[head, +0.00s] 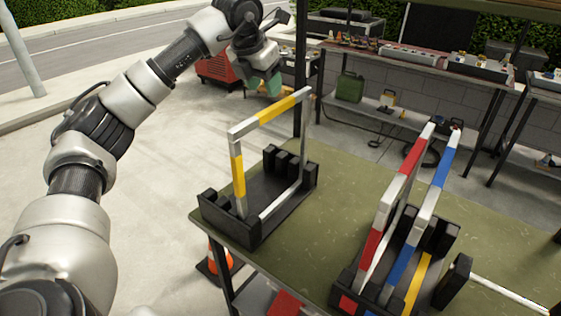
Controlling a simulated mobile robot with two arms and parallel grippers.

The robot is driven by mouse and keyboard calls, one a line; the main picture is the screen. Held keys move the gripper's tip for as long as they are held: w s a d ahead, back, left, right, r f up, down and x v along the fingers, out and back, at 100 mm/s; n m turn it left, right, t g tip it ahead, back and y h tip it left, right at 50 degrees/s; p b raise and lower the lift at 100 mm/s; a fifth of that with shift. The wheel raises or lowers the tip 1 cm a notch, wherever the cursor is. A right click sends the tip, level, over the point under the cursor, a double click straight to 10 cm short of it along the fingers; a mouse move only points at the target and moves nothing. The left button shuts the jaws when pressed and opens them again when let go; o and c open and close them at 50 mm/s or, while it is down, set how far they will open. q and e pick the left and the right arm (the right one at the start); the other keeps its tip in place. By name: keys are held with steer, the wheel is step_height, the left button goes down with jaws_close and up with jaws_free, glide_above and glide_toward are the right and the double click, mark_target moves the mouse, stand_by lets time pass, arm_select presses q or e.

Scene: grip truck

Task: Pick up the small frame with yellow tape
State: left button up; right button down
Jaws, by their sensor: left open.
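A small silver frame with yellow tape (238,173) stands upright in a black slotted holder (262,228) on the left part of the green table. Yellow bands mark its top bar and its near post. My left gripper (268,84) is open, above and just behind the far end of the top bar in the head view. I see nothing between its fingers, and I cannot tell how far it is from the bar. My right gripper is not in view.
Frames with red tape (407,160) and blue tape (441,172) stand in another black holder on the green table (335,185). An orange cone (219,258) stands below the table's left edge.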

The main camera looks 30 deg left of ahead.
mark_target(274, 106)
arm_select(q)
steer(key=x, duration=0.3)
steer(key=shift+f, duration=0.1)
steer(key=p+x, duration=0.1)
steer(key=x, duration=0.1)
steer(key=p+x, duration=0.1)
steer(key=x, duration=0.2)
steer(key=shift+w+d+p, duration=0.1)
steer(key=shift+w+p, duration=0.15)
steer(key=shift+p, duration=0.1)
steer(key=shift+w, duration=0.1)
steer(key=shift+f, duration=0.3)
steer(key=shift+c, duration=0.5)
jaws_close()
